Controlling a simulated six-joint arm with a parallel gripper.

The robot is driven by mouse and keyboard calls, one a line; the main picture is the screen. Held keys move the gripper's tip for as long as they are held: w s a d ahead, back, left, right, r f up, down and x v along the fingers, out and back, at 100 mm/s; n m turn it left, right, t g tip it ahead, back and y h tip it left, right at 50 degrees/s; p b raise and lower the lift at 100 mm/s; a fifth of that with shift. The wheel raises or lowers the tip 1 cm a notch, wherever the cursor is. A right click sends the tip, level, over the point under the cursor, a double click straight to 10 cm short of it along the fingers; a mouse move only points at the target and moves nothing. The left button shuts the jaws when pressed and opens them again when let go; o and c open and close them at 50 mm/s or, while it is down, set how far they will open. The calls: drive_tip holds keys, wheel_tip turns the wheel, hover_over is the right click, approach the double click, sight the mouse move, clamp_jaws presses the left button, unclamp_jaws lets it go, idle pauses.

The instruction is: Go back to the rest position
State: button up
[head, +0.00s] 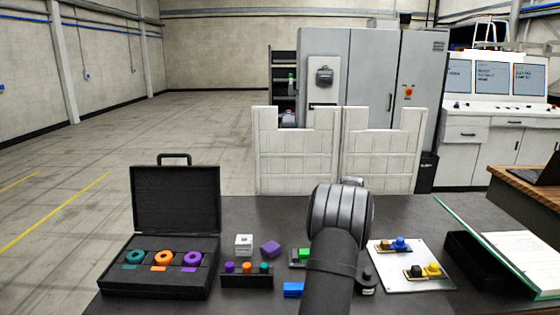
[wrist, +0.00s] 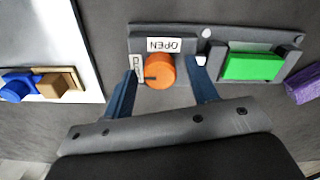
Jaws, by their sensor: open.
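My gripper (wrist: 164,82) shows in the wrist view with its two blue fingers apart. An orange round knob (wrist: 159,71) with a dark mark lies between the fingertips, with a visible gap around it. The knob sits on a grey fixture (wrist: 187,41) with an "OPEN" label and a second label partly hidden by the left finger. I cannot tell the height of the fingers over it. In the head view my arm hides the gripper and the knob.
A green block (wrist: 252,66) sits in a fixture beside the knob. A white plate (head: 408,253) with blue and yellow parts lies right of my arm. A black case (head: 175,200) with rings stands open at left. White panels (head: 298,150) stand behind the table.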

wheel_tip(320, 180, up, 18)
wheel_tip(320, 180, down, 18)
drive_tip(key=shift+f, duration=0.2)
drive_tip(key=shift+r+m, duration=0.2)
drive_tip(key=shift+m, duration=0.6)
drive_tip(key=m, duration=0.6)
drive_tip(key=shift+m, duration=0.4)
drive_tip(key=m, duration=0.4)
drive_tip(key=shift+m, duration=2.2)
